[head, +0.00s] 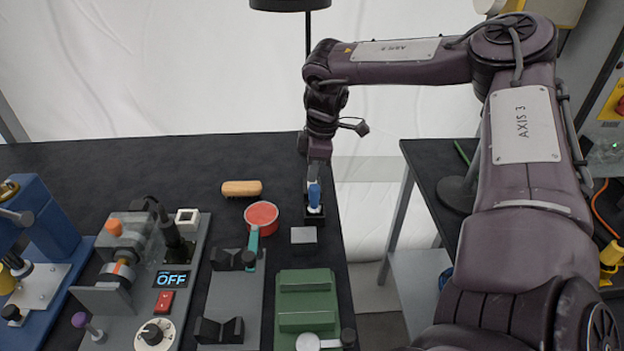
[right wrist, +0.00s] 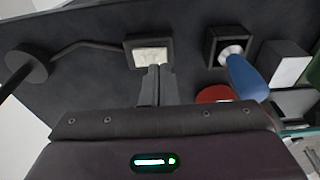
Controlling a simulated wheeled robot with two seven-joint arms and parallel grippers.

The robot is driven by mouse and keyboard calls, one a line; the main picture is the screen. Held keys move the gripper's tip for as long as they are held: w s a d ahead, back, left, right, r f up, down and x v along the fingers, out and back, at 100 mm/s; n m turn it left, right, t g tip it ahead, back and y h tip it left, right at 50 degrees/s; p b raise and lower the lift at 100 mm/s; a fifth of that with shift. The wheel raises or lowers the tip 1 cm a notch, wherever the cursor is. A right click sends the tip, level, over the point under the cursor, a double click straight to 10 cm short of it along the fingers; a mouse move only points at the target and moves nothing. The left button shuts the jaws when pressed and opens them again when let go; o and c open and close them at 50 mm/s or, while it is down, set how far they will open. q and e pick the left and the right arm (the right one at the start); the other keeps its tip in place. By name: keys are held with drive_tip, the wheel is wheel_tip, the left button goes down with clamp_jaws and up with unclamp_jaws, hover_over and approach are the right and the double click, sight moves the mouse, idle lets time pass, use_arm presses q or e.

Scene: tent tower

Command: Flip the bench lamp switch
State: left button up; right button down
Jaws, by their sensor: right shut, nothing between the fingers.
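The bench lamp shows a dark shade (head: 290,4) and thin pole at the top of the head view. The right wrist view shows its round base (right wrist: 26,64) at the left. A dark bar or cord runs from the base to a square dark switch box with a cream face (right wrist: 150,54). My right gripper (head: 313,178) is over the bench's right edge. In the right wrist view its shut, empty fingers (right wrist: 157,70) overlap the lower edge of the cream face; contact cannot be told. The arm hides the switch in the head view. My left gripper is out of view.
A blue-handled tool (head: 314,195) stands in a dark square holder beside the right gripper. A red round tin (head: 262,215), wooden brush (head: 242,188) and green fixture (head: 305,300) are nearby. A device reading OFF (head: 171,279) stands left. The back-left bench is clear.

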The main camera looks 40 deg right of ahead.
drive_tip(key=shift+f+b, duration=0.8)
drive_tip(key=shift+f, duration=0.05)
idle(0.6)
drive_tip(key=shift+r+p, duration=2.05)
drive_tip(key=shift+r, duration=1.5)
drive_tip(key=shift+f, duration=0.1)
